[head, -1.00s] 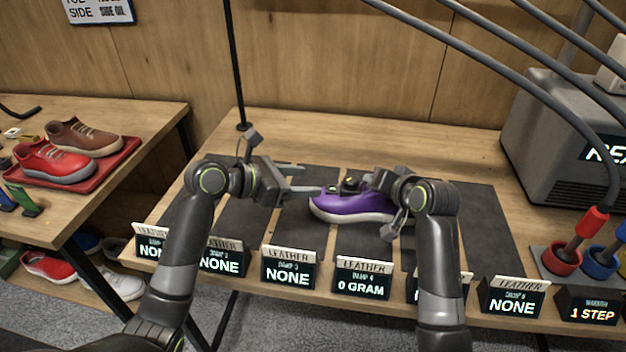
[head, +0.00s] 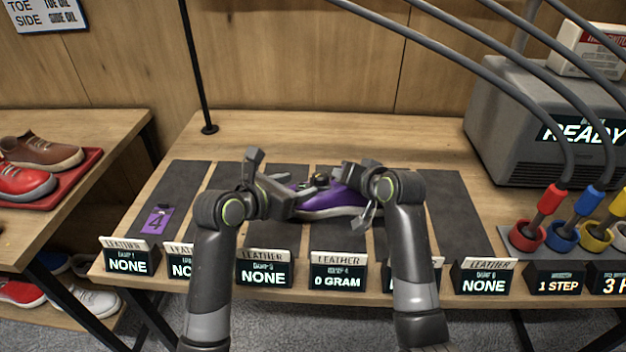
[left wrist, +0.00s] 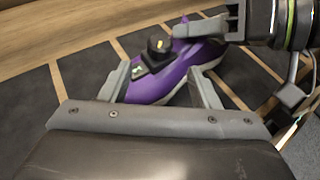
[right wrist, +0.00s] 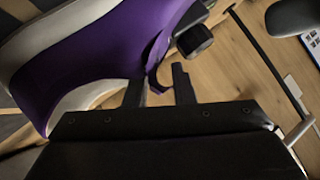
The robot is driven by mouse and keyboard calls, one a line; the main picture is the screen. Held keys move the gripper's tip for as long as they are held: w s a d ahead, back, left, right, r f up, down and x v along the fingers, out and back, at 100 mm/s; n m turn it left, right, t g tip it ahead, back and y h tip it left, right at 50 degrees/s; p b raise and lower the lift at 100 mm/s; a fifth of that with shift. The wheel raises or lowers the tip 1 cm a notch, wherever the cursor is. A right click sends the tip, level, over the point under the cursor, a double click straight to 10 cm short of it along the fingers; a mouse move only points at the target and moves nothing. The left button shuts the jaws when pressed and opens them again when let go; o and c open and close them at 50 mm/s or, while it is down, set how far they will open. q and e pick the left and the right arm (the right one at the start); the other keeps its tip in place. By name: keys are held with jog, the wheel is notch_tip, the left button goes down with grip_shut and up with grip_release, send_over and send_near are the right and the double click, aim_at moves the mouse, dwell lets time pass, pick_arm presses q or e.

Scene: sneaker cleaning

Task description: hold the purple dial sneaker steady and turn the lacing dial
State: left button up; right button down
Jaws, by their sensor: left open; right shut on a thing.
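The purple dial sneaker (head: 340,196) lies on the dark mat strips, its pale sole down and toe to the left. It also fills the upper left of the right wrist view (right wrist: 90,55). The black lacing dial (left wrist: 159,46) with a yellow mark sits on top of the shoe in the left wrist view. My left gripper (left wrist: 163,84) is open, its fingers on either side of the toe part, below the dial in that view. Contact cannot be told. My right gripper (right wrist: 158,88) is shut on the shoe's purple upper edge at the collar. The right arm partly hides the heel.
A row of leather signs (head: 264,268) lines the table's front edge. A purple tag with a 4 (head: 157,220) lies on the left strip. A grey machine (head: 540,125) with hoses and coloured cups (head: 528,234) stands right. The table behind the mats is clear.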

aim_at(314, 179)
pick_arm(q)
jog(key=shift+x, duration=3.5)
jog(key=shift+c, duration=0.4)
jog(key=c, duration=0.9)
jog(key=shift+w+a+f+m+g+h, duration=0.1)
jog(key=shift+a+m+g+h, duration=0.05)
jog(key=shift+m+g+h, duration=0.55)
jog(key=shift+w+a+m+g+h, duration=0.1)
jog(key=shift+w+m+g+h, duration=0.05)
jog(key=shift+m+g+h, duration=0.55)
jog(key=o, duration=1)
